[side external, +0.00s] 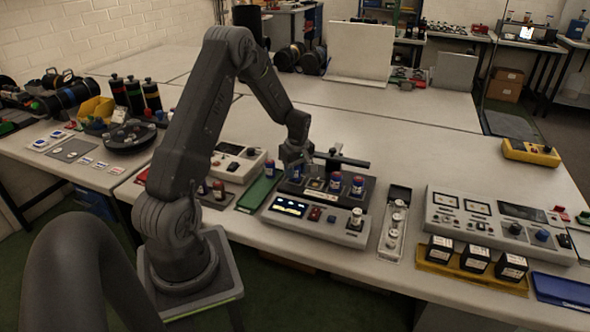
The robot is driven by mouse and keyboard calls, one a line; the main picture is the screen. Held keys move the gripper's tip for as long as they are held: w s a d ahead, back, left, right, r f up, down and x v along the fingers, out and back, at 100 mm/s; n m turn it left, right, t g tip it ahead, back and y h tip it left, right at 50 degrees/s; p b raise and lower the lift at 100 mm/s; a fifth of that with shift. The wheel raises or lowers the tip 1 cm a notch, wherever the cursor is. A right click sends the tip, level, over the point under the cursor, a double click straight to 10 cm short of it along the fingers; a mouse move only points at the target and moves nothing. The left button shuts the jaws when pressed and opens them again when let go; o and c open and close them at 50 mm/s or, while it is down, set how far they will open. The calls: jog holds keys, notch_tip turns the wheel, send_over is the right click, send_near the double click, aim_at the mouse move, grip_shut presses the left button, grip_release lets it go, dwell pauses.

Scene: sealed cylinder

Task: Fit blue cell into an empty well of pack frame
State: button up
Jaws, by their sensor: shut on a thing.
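The pack frame (368,192) is a dark block on top of a grey instrument box with a lit display, near the middle of the table. My gripper (296,170) is over the left part of the frame, pointing down and shut on a blue cell. The held cell is small and mostly hidden by the fingers. I cannot tell whether it is above a well or partly in one.
A dark horizontal bar on a post (342,160) stands just behind the frame, close to my gripper. A narrow tray of round parts (395,225) lies to the right.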

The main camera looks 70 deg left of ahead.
jog(key=shift+f, duration=0.1)
jog(key=shift+f, duration=0.15)
jog(key=o, duration=0.7)
jog(key=shift+f, duration=0.1)
